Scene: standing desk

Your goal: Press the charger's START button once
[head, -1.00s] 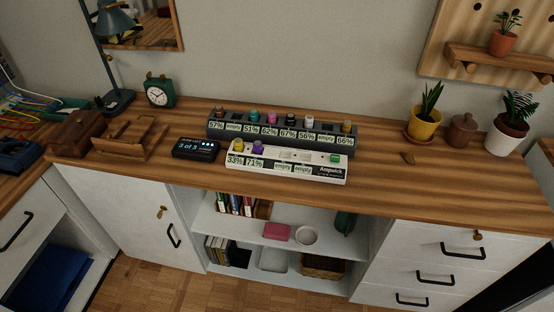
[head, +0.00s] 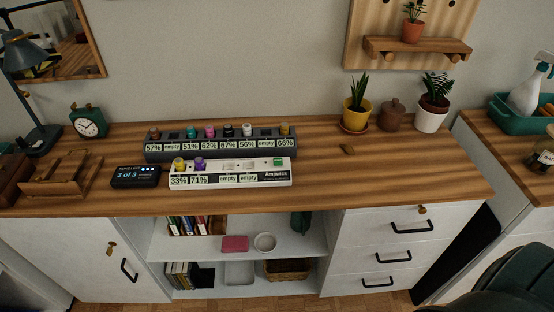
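The white charger (head: 232,181), labelled Ampwick, lies on the desk at centre left in the head view. A yellow cell (head: 179,164) and a purple cell (head: 200,164) stand in its left slots, marked 33% and 71%. Its two other slots are marked empty. A green button (head: 279,162) is at its right end; its lettering is too small to read. Neither of my grippers is in view.
A dark rack (head: 222,143) with several coloured cells stands behind the charger. A small dark display (head: 136,176) reading "3 of 3" is left of it. The desk (head: 400,178) right of the charger is mostly clear. Potted plants stand at the back right.

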